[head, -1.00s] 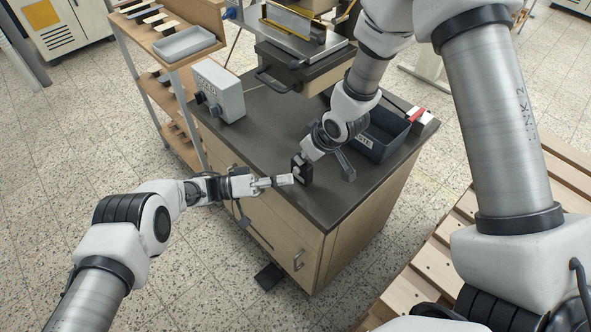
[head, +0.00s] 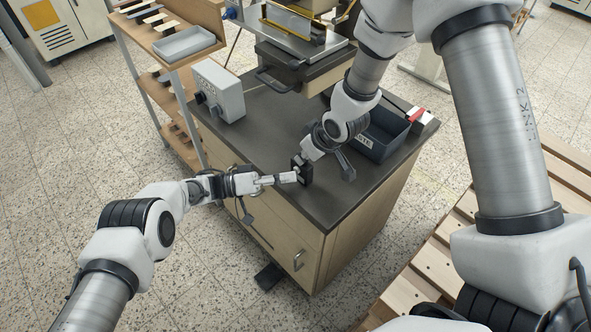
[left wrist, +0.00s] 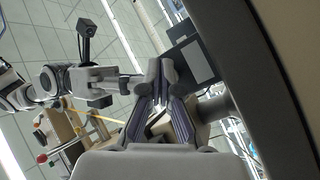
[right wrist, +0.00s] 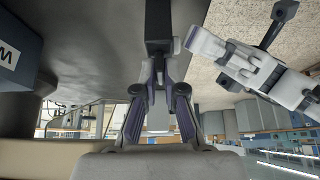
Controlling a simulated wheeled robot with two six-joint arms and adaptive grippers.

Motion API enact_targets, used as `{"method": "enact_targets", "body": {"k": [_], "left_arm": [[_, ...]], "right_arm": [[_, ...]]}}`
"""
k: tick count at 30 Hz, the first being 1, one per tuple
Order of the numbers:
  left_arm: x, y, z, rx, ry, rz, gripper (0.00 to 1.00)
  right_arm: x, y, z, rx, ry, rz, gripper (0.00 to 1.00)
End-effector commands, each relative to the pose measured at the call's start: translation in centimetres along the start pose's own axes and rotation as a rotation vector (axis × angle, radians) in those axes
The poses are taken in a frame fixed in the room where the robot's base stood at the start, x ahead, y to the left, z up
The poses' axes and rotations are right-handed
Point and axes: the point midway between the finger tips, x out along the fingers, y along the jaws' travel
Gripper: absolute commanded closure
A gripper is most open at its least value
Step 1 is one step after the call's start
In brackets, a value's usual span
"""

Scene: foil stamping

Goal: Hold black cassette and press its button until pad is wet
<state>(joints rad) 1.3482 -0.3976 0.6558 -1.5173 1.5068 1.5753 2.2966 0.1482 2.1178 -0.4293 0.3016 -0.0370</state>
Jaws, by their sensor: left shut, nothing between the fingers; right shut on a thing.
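The black cassette (head: 304,175) is a small dark block over the front part of the dark bench top in the head view. My right gripper (head: 301,162) is shut on it from above and behind; the cassette (right wrist: 158,25) also shows beyond the fingers in the right wrist view. My left gripper (head: 294,177) is shut and empty, its fingertips at the cassette's left side. In the right wrist view the left gripper's tip (right wrist: 190,38) is right beside the cassette; I cannot tell whether it touches. The button and pad cannot be made out.
A dark bin (head: 378,150) stands on the bench right of my right wrist. A grey control box (head: 219,90) stands at the back left, and a stamping press (head: 300,55) at the back. The bench top (head: 262,140) between them is bare. A shelf rack (head: 150,45) stands at the left.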

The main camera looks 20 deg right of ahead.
Motion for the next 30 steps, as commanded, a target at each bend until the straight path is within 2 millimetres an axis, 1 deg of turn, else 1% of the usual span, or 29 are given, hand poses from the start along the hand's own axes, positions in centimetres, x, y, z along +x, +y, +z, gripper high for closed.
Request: {"method": "enact_targets", "body": {"k": [30], "left_arm": [[0.83, -0.4, -0.43, 0.001, -0.001, 0.001, 1.0]], "right_arm": [[0.01, -0.01, 0.02, 0.0, 0.0, 0.0, 1.0]]}}
